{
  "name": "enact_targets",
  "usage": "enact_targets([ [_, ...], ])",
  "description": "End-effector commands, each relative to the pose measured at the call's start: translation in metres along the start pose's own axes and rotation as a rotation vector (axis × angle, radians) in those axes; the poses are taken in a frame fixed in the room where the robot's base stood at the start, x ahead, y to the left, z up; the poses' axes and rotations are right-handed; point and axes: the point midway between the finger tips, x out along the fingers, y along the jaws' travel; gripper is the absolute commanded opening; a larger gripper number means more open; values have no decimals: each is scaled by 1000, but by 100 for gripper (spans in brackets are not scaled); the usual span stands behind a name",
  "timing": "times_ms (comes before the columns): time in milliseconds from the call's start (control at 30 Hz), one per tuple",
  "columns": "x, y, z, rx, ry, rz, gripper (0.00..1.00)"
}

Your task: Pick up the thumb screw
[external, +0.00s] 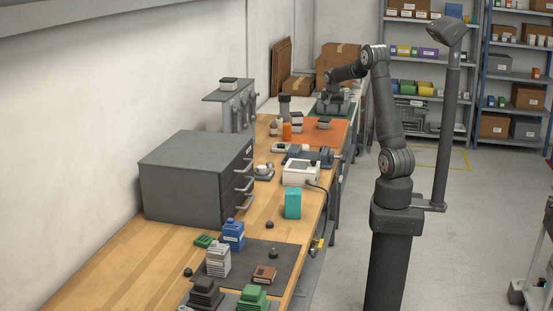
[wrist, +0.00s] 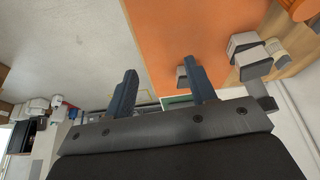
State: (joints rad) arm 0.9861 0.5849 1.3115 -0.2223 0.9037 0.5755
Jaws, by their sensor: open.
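I cannot pick out the thumb screw with certainty. Small dark knob-like pieces lie on the near bench in the external view: one on the wood (external: 188,272), one at the dark mat's back edge (external: 269,224) and one on the dark mat (external: 273,253). They are too small to tell apart. My gripper (external: 333,95) is at the far end of the bench, well away from these pieces. In the wrist view my gripper (wrist: 160,82) has its two fingers apart, with nothing between them.
A grey drawer cabinet (external: 180,178) stands against the wall. A white device (external: 299,173) and a teal box (external: 293,204) stand near the bench's front edge. The orange mat (external: 333,134) holds several small items; it also shows in the wrist view (wrist: 180,27).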

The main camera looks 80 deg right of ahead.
Motion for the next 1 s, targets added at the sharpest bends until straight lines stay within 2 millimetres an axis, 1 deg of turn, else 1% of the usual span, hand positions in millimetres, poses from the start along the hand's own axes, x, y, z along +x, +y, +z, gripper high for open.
enact_targets([
  [33, -24, -1, -11, 3, 10, -5, 51],
  [67, -36, -1, -16, 2, 9, -5, 51],
  [100, -56, -1, -24, 3, 10, -6, 51],
  [200, -99, 0, -42, 2, 9, -4, 51],
  [267, -121, 0, -51, 2, 6, -3, 51],
  [300, -135, 0, -56, 2, 6, -3, 51],
  [333, -132, -16, -45, -2, -6, -11, 51],
  [433, -139, -50, -22, 8, -23, -33, 51],
  [567, -152, -95, 10, 22, -45, -60, 51],
  [600, -157, -109, 21, 27, -54, -68, 51],
  [667, -165, -132, 42, 34, -69, -81, 51],
  [700, -171, -148, 57, 39, -80, -89, 51],
  [767, -182, -173, 84, 47, -99, -102, 51],
  [800, -189, -189, 103, 52, -113, -110, 51],
  [867, -201, -211, 132, 60, -134, -118, 51],
  [900, -210, -224, 153, 65, -148, -124, 51],
  [967, -222, -243, 183, 73, -168, -131, 51],
  [1000, -231, -254, 205, 79, -182, -133, 51],
])
